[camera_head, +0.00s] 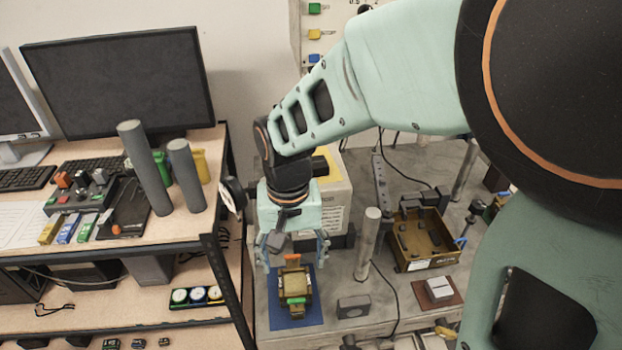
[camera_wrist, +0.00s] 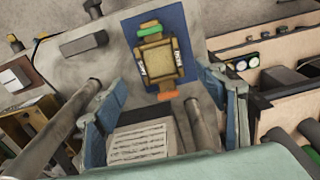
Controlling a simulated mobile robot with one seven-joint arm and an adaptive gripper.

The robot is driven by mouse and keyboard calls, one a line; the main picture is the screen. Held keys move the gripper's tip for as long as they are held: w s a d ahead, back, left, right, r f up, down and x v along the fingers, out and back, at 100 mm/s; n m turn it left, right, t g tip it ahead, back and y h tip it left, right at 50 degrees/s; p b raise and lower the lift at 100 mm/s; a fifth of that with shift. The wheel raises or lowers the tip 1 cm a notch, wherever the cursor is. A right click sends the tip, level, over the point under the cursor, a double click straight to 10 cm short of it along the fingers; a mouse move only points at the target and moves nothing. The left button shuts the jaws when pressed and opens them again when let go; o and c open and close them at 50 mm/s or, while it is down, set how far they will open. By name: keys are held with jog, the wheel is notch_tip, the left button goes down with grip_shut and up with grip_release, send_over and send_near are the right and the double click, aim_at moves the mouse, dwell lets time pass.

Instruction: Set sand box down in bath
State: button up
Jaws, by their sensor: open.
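A small sand-coloured box (camera_head: 294,282) with an orange bar at one end and a green bar at the other sits on a blue mat (camera_head: 285,320). In the wrist view this box (camera_wrist: 157,61) lies beyond my fingertips, with a tan inside and pale labels on its sides. My gripper (camera_head: 295,248) is open and empty, above and toward the back of the box, apart from it. In the wrist view its blue fingers (camera_wrist: 152,95) are spread wide. I cannot tell for sure which thing is the bath; an open olive-brown tray (camera_head: 440,263) stands at the right.
A grey post (camera_head: 366,245) stands right of the mat, near a dark block (camera_head: 353,307). A pale box with a printed label (camera_head: 325,205) stands behind my gripper. Dark blocks sit in the brown tray. A shelf desk (camera_head: 215,235) borders the left.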

aim_at(295, 283)
notch_tip(295, 283, down, 9)
jog(key=b, duration=0.6)
jog(key=shift+f, duration=0.15)
jog(key=shift+c, duration=0.6)
jog(key=c, duration=1.3)
jog(key=shift+w+r+p, duration=0.1)
jog(key=shift+r+p, duration=2.65)
jog(key=shift+r, duration=1.15)
